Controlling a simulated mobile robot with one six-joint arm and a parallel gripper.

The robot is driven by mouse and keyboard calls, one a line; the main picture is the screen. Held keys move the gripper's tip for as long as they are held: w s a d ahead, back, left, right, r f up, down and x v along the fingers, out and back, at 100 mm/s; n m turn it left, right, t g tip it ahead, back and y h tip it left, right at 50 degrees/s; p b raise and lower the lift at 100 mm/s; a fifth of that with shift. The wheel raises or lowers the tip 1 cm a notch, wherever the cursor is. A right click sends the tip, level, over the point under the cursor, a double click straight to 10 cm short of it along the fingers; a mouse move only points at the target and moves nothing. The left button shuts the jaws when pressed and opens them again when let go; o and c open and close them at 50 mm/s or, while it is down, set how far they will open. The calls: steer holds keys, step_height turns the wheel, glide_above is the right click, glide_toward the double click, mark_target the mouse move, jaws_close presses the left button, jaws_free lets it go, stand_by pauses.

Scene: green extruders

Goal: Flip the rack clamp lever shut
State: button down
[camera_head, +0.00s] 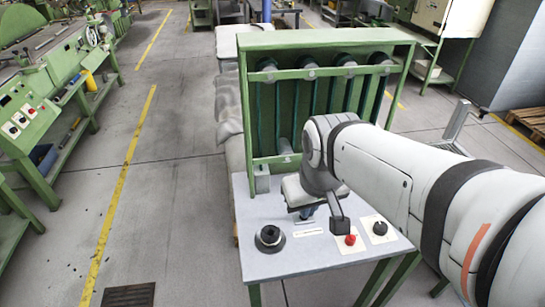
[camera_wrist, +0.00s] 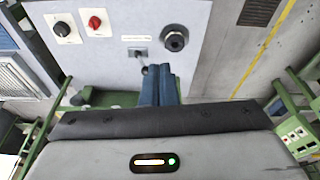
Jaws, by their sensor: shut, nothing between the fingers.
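A small grey bracket with a short lever (camera_wrist: 139,53) sits on the pale panel top in the wrist view, beside a white label (camera_wrist: 135,38). I take this to be the clamp lever; its dark end is close to my fingertips, and I cannot tell whether they touch. In the head view it is hidden or too small to make out. My gripper (camera_wrist: 158,71) has its blue fingers together with nothing between them. In the head view my gripper (camera_head: 308,214) is low over the table, just behind the label. The green rack (camera_head: 245,110) stands behind.
The pale table (camera_head: 300,262) carries a dark round fitting (camera_head: 270,238), a red knob (camera_head: 350,240) and a black knob (camera_head: 380,228). Rollers with green tubes hang in the rack. Green machines (camera_head: 45,110) stand at left, with open floor between.

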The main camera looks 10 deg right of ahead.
steer(key=w+f+n+g, duration=0.1)
steer(key=w+f+n, duration=0.5)
steer(key=w+n, duration=0.3)
steer(key=w+a+f+n+g+y, duration=0.1)
steer(key=w+f+n+g, duration=0.1)
steer(key=w+f+n, duration=0.4)
steer(key=w+n, duration=0.3)
steer(key=w, duration=0.2)
steer(key=shift+w+f+n+g+y, duration=0.25)
steer(key=shift+f+n+g+y, duration=0.05)
steer(key=shift+f+n, duration=0.1)
step_height(320, 180, down, 10)
steer(key=a+p, duration=0.1)
steer(key=a, duration=0.1)
steer(key=d+p, duration=0.1)
steer(key=d, duration=0.1)
steer(key=d+r+p, duration=0.1)
steer(key=d, duration=0.1)
steer(key=shift+d, duration=0.2)
